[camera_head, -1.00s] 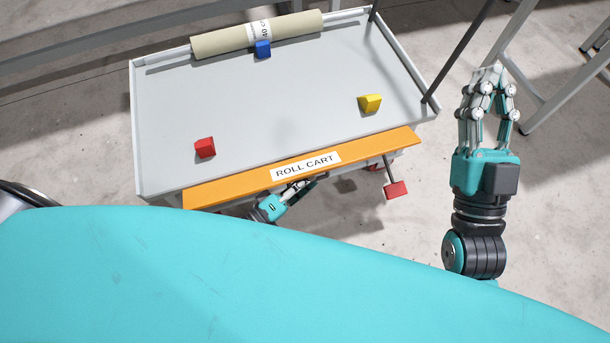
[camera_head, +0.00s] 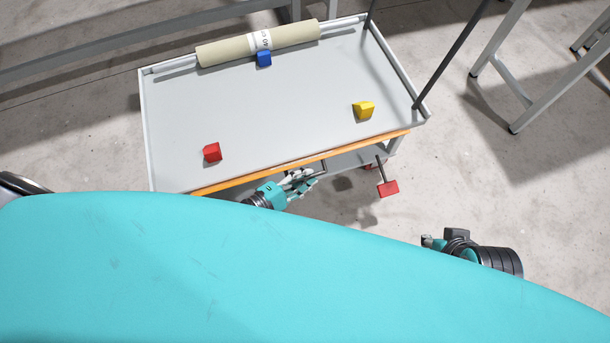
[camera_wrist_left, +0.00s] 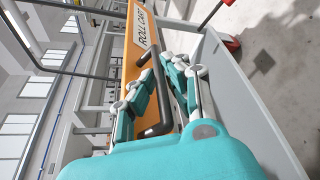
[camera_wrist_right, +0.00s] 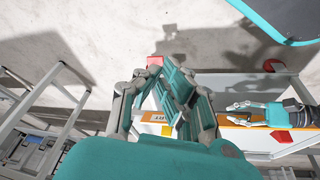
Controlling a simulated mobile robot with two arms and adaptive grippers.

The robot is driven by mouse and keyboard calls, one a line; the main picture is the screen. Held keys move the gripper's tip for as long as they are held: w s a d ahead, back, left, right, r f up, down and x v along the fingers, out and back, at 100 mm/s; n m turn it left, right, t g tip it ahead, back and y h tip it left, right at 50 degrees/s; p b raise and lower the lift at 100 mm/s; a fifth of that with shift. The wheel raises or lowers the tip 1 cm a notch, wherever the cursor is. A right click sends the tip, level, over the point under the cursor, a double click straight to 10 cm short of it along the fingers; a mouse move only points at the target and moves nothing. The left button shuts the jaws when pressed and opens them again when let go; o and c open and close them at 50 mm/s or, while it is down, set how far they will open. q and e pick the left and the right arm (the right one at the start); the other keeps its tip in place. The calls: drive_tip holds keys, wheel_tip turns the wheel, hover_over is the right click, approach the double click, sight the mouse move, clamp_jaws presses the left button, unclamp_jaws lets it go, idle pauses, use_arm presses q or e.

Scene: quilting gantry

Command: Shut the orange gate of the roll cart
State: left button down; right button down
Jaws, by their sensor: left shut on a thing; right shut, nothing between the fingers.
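The orange gate (camera_head: 300,164) runs along the near side of the grey roll cart (camera_head: 255,105). In the head view it shows as a thin strip, close to upright, with its label face turned out of sight. In the left wrist view the orange gate (camera_wrist_left: 137,50) shows its label and a dark bar handle (camera_wrist_left: 153,85). My left gripper (camera_head: 312,177) is at the gate's outer side. The left wrist view shows its fingers (camera_wrist_left: 158,66) closed around the handle. My right gripper (camera_wrist_right: 158,70) is shut and empty, off the cart's right end; its fingers are barely visible in the head view.
On the cart's tray are a red block (camera_head: 212,152), a yellow block (camera_head: 364,110), a blue block (camera_head: 264,59) and a beige roll (camera_head: 225,50) at the back. A red pedal on a rod (camera_head: 388,188) juts below the gate. A grey frame (camera_head: 500,40) stands at right.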

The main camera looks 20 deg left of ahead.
use_arm(q)
drive_tip(key=shift+w+a+r+n+g+h+b, duration=0.1)
drive_tip(key=shift+w+a+r+n+g, duration=0.15)
drive_tip(key=shift+r+n+g, duration=0.35)
drive_tip(key=shift+w+a+r+n+g+h+b, duration=0.15)
drive_tip(key=shift+w+r+n+g, duration=0.15)
drive_tip(key=shift+n, duration=0.55)
drive_tip(key=shift+w+a+r+n+g+h+b, duration=0.1)
drive_tip(key=shift+w+a+r+n+g, duration=0.1)
drive_tip(key=shift+w+r+n+g, duration=0.4)
use_arm(e)
drive_tip(key=shift+w+a+r+t, duration=0.1)
drive_tip(key=shift+w+a+t, duration=0.1)
drive_tip(key=shift+w, duration=0.15)
drive_tip(key=shift+w+a+r+t, duration=0.1)
drive_tip(key=shift+w+t, duration=0.1)
drive_tip(key=shift+w, duration=0.15)
use_arm(q)
drive_tip(key=shift+s+f, duration=0.1)
drive_tip(key=shift+s, duration=0.15)
use_arm(e)
drive_tip(key=shift+d, duration=0.1)
use_arm(q)
drive_tip(key=c, duration=1.7)
unclamp_jaws()
drive_tip(key=shift+o, duration=0.2)
use_arm(e)
drive_tip(key=shift+f, duration=0.1)
